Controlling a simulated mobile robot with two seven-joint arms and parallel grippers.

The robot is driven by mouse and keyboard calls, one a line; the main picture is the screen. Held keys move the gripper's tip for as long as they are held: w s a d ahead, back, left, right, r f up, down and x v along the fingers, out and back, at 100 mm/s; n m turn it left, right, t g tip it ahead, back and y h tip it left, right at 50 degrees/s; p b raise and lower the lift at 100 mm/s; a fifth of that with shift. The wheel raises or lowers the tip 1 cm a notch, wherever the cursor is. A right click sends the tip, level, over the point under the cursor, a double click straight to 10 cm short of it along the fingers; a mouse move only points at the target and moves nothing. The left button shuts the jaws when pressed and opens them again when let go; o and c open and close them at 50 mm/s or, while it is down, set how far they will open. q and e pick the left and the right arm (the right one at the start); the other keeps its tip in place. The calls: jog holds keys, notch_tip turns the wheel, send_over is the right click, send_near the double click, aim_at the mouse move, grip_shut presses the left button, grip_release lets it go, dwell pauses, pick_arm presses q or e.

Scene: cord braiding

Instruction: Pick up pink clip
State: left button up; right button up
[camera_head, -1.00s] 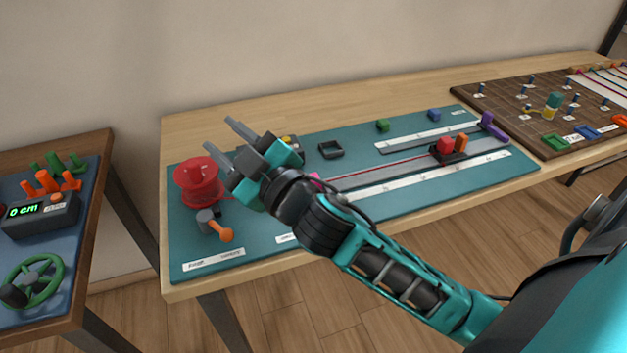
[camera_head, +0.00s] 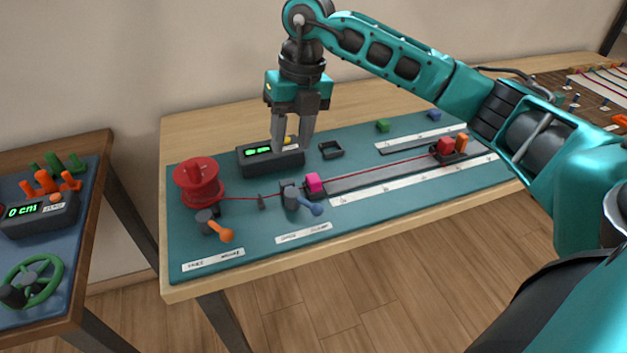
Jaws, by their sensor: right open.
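The pink clip (camera_head: 314,183) is a small block at the left end of the grey rail (camera_head: 370,174), by the red cord on the teal mat (camera_head: 255,236). My right gripper (camera_head: 292,146) points straight down, open and empty, above and a little behind the clip. Its fingertips are in front of the black display box and apart from the clip. My left gripper is not in view.
A red spool (camera_head: 198,182), an orange-handled crank (camera_head: 215,226) and a blue-handled lever (camera_head: 302,200) stand near the clip. Behind are the display box (camera_head: 254,160) and a small black tray (camera_head: 331,150). A red block (camera_head: 446,146) sits farther right.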

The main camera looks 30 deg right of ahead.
jog(key=r+m+h, duration=0.1)
jog(key=h, duration=0.1)
send_over(313, 178)
jog(key=f, duration=0.6)
jog(key=shift+s+d+f+b, duration=0.1)
jog(key=shift+s+b, duration=0.2)
jog(key=shift+s, duration=0.05)
jog(key=shift+w+f, duration=0.15)
jog(key=shift+f, duration=1.4)
jog(key=shift+w+f, duration=0.15)
jog(key=shift+f, duration=1.35)
grip_shut()
